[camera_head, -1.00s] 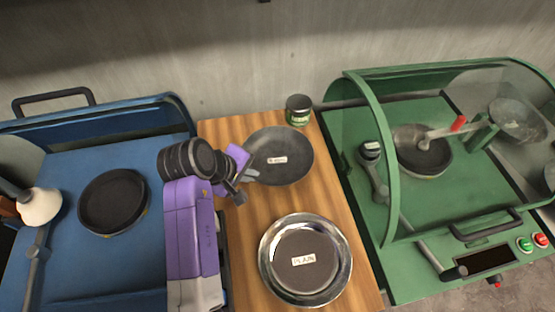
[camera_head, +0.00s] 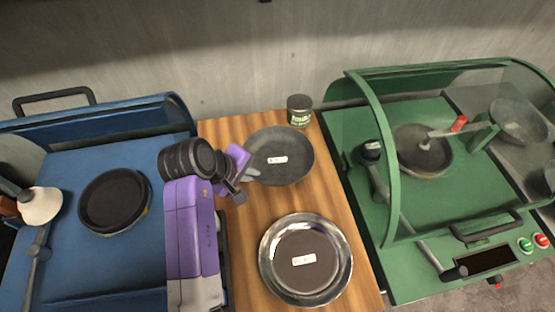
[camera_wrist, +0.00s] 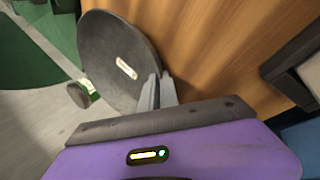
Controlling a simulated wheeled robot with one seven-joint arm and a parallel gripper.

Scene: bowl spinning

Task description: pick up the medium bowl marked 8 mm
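A dark grey bowl (camera_head: 290,143) with a small white label is at the back of the wooden table. The label's text is too blurred to read. The bowl also fills the upper left of the wrist view (camera_wrist: 108,40). My gripper (camera_head: 248,176) is at the bowl's near left rim. In the wrist view the fingers (camera_wrist: 158,88) are close together, one on each side of the rim, and look shut on it. I cannot tell whether the bowl is resting on the table or slightly above it.
A silver-rimmed bowl (camera_head: 270,240) with a label sits at the table's front. A dark can (camera_head: 299,110) stands behind the grey bowl. A blue machine (camera_head: 75,265) with a black pan (camera_head: 114,199) is left. A green machine (camera_head: 400,275) with a curved clear cover is right.

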